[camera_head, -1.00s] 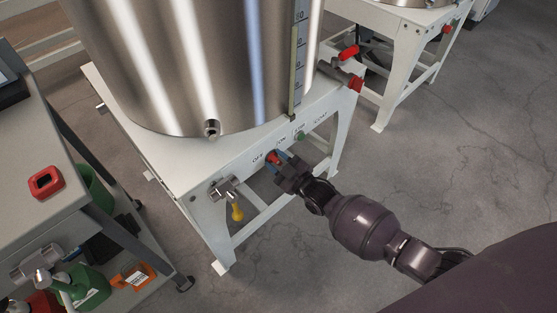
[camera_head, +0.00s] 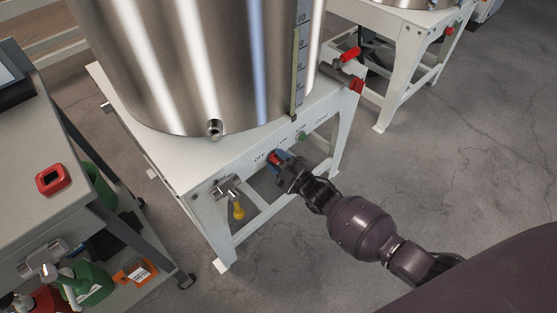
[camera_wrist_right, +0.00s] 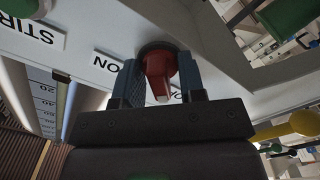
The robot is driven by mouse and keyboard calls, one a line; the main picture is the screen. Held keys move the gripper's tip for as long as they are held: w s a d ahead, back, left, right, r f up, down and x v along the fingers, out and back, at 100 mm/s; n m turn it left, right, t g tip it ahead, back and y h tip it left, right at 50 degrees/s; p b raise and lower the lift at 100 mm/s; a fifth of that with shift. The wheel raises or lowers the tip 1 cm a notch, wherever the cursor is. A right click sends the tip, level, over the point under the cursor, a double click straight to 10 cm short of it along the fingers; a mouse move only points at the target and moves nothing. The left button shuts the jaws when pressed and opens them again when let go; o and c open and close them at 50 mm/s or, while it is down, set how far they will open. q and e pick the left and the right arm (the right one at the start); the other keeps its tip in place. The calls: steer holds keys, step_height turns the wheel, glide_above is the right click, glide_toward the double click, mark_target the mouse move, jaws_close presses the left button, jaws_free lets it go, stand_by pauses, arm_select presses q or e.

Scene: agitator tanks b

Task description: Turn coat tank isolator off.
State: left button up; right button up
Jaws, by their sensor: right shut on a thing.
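The red isolator knob (camera_head: 273,158) sits on the white front rail of the tank stand (camera_head: 190,170), between the OFF label (camera_head: 259,160) and the ON label (camera_head: 286,146). My right gripper (camera_head: 279,160) reaches it from the front, its blue fingers on either side of the grip. In the right wrist view the red knob (camera_wrist_right: 158,68) stands between the two blue fingers of the gripper (camera_wrist_right: 160,80), with a small white mark at its end. The ON label (camera_wrist_right: 106,63) is beside it. Most of the knob's face is hidden in the head view. My left gripper is out of view.
A steel tank (camera_head: 200,60) stands on the stand. A green button (camera_head: 301,136) is right of the knob; a steel valve with a yellow handle (camera_head: 238,211) is left below. A red-handled valve (camera_head: 350,54) is at the right corner. A grey cart (camera_head: 60,215) stands left.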

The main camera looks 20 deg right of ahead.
steer(key=o, duration=0.6)
steer(key=shift+c, duration=0.2)
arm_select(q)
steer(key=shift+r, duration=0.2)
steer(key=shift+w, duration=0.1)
arm_select(e)
steer(key=shift+s+d, duration=0.2)
steer(key=shift+s, duration=0.25)
arm_select(q)
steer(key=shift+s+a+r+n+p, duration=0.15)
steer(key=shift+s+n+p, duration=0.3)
steer(key=shift+p, duration=0.6)
arm_select(e)
steer(key=v, duration=1)
